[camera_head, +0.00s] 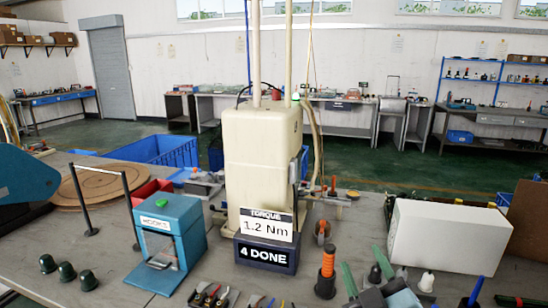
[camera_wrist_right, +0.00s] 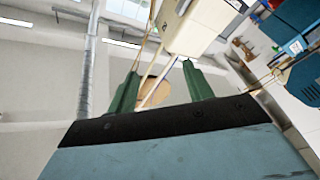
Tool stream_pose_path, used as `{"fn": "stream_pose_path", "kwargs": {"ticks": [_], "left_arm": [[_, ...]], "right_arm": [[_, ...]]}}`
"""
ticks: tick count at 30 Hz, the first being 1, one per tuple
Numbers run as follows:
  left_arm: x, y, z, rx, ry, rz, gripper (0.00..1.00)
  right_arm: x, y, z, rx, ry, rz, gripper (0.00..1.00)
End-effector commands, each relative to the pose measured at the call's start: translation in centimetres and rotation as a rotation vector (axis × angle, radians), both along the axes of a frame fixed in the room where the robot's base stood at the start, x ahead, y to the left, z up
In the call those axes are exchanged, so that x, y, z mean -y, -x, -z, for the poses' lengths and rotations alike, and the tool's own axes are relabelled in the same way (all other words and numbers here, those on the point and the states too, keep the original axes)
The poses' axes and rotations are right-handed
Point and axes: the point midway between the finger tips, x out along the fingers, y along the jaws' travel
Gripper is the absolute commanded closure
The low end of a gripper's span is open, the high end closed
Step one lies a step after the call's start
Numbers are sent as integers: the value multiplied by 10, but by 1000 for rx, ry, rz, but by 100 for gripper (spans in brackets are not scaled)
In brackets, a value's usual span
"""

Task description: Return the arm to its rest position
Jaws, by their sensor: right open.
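My right gripper (camera_head: 361,255) is low in the head view, right of centre, over the front part of the bench. Its two green fingers point up and away and stand apart with nothing between them. In the right wrist view the gripper (camera_wrist_right: 160,68) also shows open and empty, with a wide gap between the green fingers. The wrist is tilted, so that view looks towards the wall and ceiling. My left gripper does not show in either view.
A cream machine (camera_head: 262,160) stands mid-bench behind a "4 DONE" display (camera_head: 266,254). A white box (camera_head: 448,238) is right of the gripper. An orange-handled tool (camera_head: 327,262) stands close on its left. A blue booth (camera_head: 168,248) and dark domes (camera_head: 66,271) are further left.

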Motion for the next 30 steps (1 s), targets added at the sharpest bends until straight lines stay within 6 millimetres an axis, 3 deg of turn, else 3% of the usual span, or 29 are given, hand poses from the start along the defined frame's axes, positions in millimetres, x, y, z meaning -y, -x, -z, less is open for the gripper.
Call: {"fn": "stream_pose_path", "kwargs": {"ticks": [3, 9, 15, 22, 30], "left_arm": [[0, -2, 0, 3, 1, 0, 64], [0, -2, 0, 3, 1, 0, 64], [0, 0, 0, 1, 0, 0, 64], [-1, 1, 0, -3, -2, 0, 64], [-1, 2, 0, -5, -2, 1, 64]], "right_arm": [[38, 28, 64, -301, -153, 143, 49], [65, 106, 157, -793, -322, 293, 49], [64, 182, 203, -1144, -396, 343, 49], [56, 263, 225, -1473, -433, 349, 49], [54, 245, 296, -1489, -420, 357, 49]]}}
